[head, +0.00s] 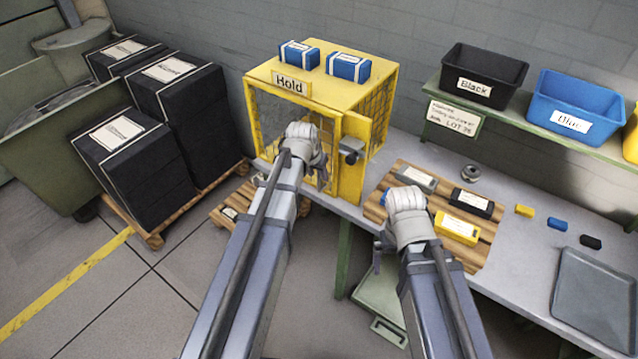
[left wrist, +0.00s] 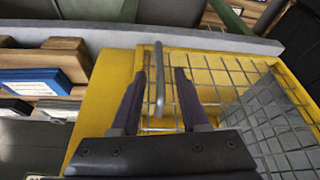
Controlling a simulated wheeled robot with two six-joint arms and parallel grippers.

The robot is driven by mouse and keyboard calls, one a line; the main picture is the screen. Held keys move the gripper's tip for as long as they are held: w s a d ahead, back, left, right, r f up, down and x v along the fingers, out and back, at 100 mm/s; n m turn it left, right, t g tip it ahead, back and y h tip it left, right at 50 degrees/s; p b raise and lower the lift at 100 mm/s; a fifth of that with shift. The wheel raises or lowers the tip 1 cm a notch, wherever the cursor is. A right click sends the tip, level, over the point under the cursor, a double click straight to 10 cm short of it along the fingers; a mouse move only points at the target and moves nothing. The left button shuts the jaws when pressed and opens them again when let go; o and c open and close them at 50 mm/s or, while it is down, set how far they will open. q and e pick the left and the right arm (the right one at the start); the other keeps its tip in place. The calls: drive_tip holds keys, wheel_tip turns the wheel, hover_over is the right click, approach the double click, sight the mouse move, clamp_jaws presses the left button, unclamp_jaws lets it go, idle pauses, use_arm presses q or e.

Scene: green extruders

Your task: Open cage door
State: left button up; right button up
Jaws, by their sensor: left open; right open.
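The yellow cage (head: 345,92), labelled "Hold", stands on the bench at the wall. It has wire mesh sides and its front faces me. My left gripper (head: 304,140) is in front of the cage front and hides part of it. In the left wrist view, the open left gripper (left wrist: 160,80) has a grey bar handle (left wrist: 159,75) between its two fingers, with a gap on either side. Yellow frame and mesh (left wrist: 215,80) lie behind the handle. The door looks shut, though my arm partly covers it. My right gripper (head: 405,205) is over the wooden board, its fingers hard to see.
Two blue boxes (head: 348,67) sit on the cage top. A grey latch-like block (head: 351,150) is on the yellow front post. The wooden board (head: 462,262) holds several labelled cartridges. A black bin (head: 484,75) and blue bin (head: 575,100) stand on the shelf.

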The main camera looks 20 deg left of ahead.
sight(319, 189)
use_arm(q)
drive_tip(key=shift+b+x, duration=1)
drive_tip(key=shift+x, duration=0.55)
use_arm(e)
wheel_tip(319, 189, down, 3)
drive_tip(key=shift+r, duration=0.1)
use_arm(q)
drive_tip(key=shift+c, duration=0.3)
clamp_jaws()
